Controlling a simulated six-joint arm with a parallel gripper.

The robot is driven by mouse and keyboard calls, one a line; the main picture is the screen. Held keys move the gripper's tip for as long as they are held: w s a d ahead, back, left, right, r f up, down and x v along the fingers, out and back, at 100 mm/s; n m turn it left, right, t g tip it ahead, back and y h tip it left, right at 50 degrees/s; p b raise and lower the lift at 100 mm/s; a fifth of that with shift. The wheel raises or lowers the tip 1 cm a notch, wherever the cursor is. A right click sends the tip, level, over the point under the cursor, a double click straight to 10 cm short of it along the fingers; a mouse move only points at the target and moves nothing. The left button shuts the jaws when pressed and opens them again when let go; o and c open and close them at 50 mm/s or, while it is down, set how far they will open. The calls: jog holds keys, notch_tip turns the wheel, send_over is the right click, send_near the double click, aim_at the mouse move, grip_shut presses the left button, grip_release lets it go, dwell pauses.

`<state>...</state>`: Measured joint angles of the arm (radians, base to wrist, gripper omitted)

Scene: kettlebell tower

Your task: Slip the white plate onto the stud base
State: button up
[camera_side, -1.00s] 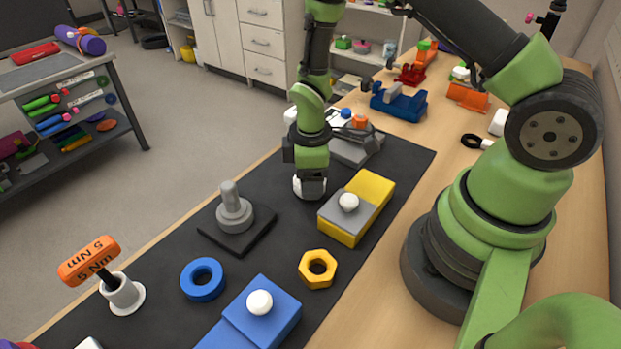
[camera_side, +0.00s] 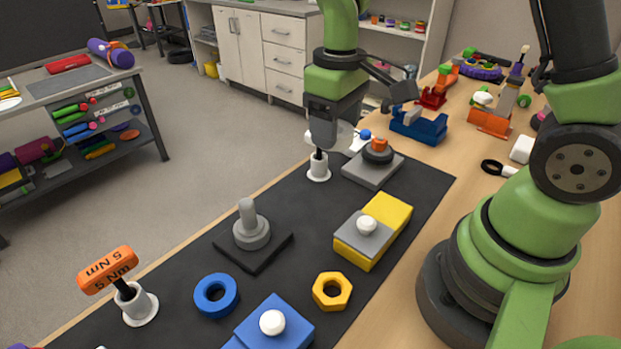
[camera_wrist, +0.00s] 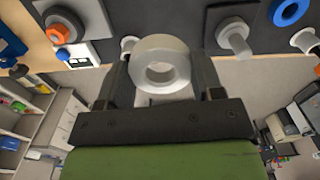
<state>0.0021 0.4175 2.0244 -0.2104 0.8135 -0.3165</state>
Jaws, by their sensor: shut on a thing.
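My gripper (camera_side: 334,128) is raised above the back part of the black mat in the side view. In the wrist view, my gripper (camera_wrist: 162,66) is shut on the white plate (camera_wrist: 160,46), a thick ring with a round hole. In the side view the plate is hard to tell from the pale parts around the fingers. The stud base (camera_side: 252,232) is a dark square with a grey stepped stud standing upright on it, its stud bare. It lies in front and left of my gripper, apart from it. Its stud also shows in the wrist view (camera_wrist: 234,40).
A white holder (camera_side: 318,170) with a dark shaft stands just below my gripper. A grey fixture (camera_side: 372,172) carries a black ring and orange part. A yellow-grey block (camera_side: 384,215), yellow nut (camera_side: 322,300), blue ring (camera_side: 202,300) and orange-handled driver (camera_side: 108,270) are around the stud base.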

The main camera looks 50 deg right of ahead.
jog(key=n, duration=0.3)
send_over(247, 203)
notch_tip(247, 203, down, 2)
jog(key=shift+f, duration=0.1)
jog(key=shift+f, duration=2.75)
jog(key=shift+f, duration=0.75)
jog(key=o, duration=1.4)
jog(key=shift+c, duration=0.2)
